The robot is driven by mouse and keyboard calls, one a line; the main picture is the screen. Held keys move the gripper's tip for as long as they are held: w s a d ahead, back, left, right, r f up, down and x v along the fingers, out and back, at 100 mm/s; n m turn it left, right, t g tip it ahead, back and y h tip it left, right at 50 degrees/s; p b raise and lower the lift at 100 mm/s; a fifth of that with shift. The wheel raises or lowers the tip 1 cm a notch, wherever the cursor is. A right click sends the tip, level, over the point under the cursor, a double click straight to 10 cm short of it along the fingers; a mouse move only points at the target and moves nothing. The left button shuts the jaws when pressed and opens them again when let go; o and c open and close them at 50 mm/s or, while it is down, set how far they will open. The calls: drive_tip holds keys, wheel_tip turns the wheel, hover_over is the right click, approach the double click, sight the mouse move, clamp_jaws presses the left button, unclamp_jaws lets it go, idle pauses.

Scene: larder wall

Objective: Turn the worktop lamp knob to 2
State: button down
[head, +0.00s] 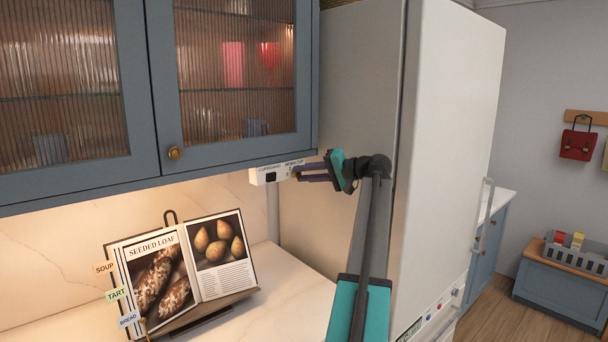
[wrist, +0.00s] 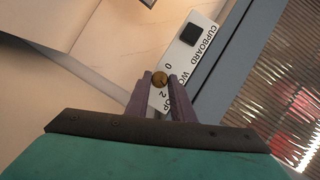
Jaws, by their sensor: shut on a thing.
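The white switch panel (head: 257,178) is mounted under the wall cupboard in the head view. In the wrist view the panel (wrist: 207,41) carries the words CUPBOARD and, partly covered, WORKTOP, with a 0 and a 2 beside the knob. The small round brass worktop lamp knob (wrist: 160,78) sits between my purple fingertips. My gripper (wrist: 160,82) is shut on it. In the head view my gripper (head: 298,173) reaches the panel's right end from the right, and the knob is hidden there. I cannot tell which number the knob points to.
A black square switch (wrist: 190,34) sits by CUPBOARD. The glass-doored cupboard (head: 222,148) hangs directly above the panel. The tall white fridge (head: 447,140) stands close on the right. A cookbook (head: 220,250) on a stand is on the worktop below.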

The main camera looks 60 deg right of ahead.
drive_tip(key=shift+d+m+t, duration=0.1)
drive_tip(key=shift+m+t, duration=0.2)
drive_tip(key=shift+m, duration=0.4)
drive_tip(key=shift+f+y, duration=0.1)
drive_tip(key=shift+y, duration=0.3)
drive_tip(key=c, duration=1.5)
unclamp_jaws()
drive_tip(key=shift+c, duration=0.2)
